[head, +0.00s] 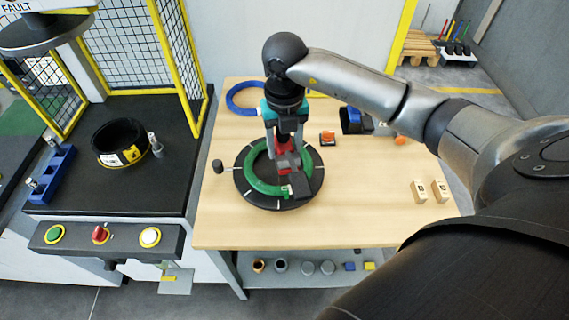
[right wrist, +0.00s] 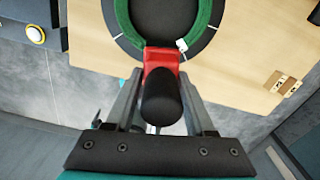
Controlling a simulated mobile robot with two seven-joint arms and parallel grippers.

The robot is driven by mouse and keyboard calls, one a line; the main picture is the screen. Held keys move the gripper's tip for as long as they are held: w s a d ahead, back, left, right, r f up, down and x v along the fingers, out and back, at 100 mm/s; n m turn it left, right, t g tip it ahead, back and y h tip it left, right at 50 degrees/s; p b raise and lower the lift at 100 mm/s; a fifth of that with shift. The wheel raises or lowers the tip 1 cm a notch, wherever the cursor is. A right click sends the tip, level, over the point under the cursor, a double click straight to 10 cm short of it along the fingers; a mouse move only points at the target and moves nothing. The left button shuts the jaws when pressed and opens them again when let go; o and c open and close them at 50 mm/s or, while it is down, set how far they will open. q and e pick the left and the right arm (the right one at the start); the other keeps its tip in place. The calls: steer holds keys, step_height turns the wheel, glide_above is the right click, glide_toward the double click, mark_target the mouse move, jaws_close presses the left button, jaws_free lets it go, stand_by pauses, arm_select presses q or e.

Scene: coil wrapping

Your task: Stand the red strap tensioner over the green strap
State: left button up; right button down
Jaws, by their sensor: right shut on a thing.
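The red strap tensioner (head: 283,147) is held in my right gripper (head: 284,152), which is shut on it above the round black turntable (head: 312,190). In the right wrist view the tensioner's red body (right wrist: 162,56) and black handle (right wrist: 160,98) lie between the two fingers of the gripper (right wrist: 160,85). The green strap (head: 252,170) is a ring lying on the turntable. In the right wrist view the red end overlaps the near edge of the green strap (right wrist: 126,28); whether they touch cannot be told. My left gripper is not in view.
A blue ring (head: 237,107) lies at the table's back left. Two wooden blocks (head: 419,190) sit at the right. A dark knob (head: 217,166) stands at the turntable's left.

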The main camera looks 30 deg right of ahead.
mark_target(284, 168)
step_height(284, 168, down, 7)
steer(key=shift+r, duration=0.1)
stand_by(0.4)
steer(key=shift+f+b, duration=0.4)
steer(key=shift+f, duration=0.05)
steer(key=shift+f, duration=0.15)
steer(key=shift+c, duration=1.3)
jaws_free()
